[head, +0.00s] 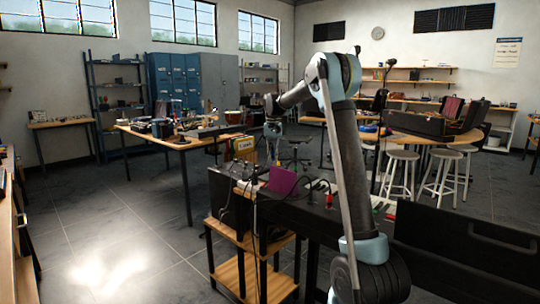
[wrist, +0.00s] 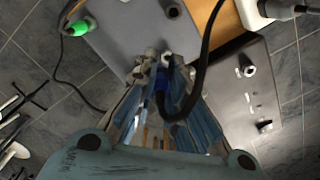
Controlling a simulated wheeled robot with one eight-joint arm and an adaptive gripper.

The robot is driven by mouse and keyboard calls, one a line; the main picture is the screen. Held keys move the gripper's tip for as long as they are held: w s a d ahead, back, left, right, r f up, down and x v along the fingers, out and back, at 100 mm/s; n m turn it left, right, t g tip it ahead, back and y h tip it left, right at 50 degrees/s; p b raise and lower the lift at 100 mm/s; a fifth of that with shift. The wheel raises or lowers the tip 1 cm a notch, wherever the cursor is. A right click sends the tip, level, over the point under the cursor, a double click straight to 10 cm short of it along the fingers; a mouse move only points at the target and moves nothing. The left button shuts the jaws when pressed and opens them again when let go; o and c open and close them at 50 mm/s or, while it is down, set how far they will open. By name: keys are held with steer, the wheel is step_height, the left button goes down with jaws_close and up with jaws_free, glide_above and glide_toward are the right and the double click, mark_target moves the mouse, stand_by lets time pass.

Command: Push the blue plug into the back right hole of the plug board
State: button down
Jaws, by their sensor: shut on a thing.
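In the wrist view, my gripper (wrist: 165,62) is shut on the blue plug (wrist: 160,82), whose black cable (wrist: 190,98) loops up past the fingers. A grey plate (wrist: 125,32), which looks like the plug board, lies beyond and under the fingertips. A green plug (wrist: 77,28) sits at its left edge, and a round dark hole (wrist: 173,12) shows near its top right. The fingers hide the plug's tip, so I cannot tell whether it touches the board. In the head view, my gripper (head: 273,130) hangs down small and distant; the plug cannot be made out there.
A grey box (wrist: 268,95) with round fittings lies to the right in the wrist view. A white plug (wrist: 268,10) with a dark cable is at the top right. Dark floor tiles surround these. In the head view, a wooden table (head: 185,141) stands at left and stools (head: 402,156) at right.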

steer(key=shift+w+a+f, duration=0.15)
steer(key=shift+a+f, duration=0.1)
steer(key=shift+f, duration=0.7)
steer(key=shift+w+a+f, duration=0.2)
steer(key=shift+a+f, duration=0.1)
steer(key=shift+f, duration=0.6)
steer(key=shift+w+a+f, duration=0.15)
steer(key=shift+a+f, duration=0.1)
steer(key=shift+f, duration=0.7)
steer(key=shift+f, duration=1)
stand_by(0.8)
steer(key=c, duration=1.6)
jaws_free()
steer(key=shift+o, duration=0.2)
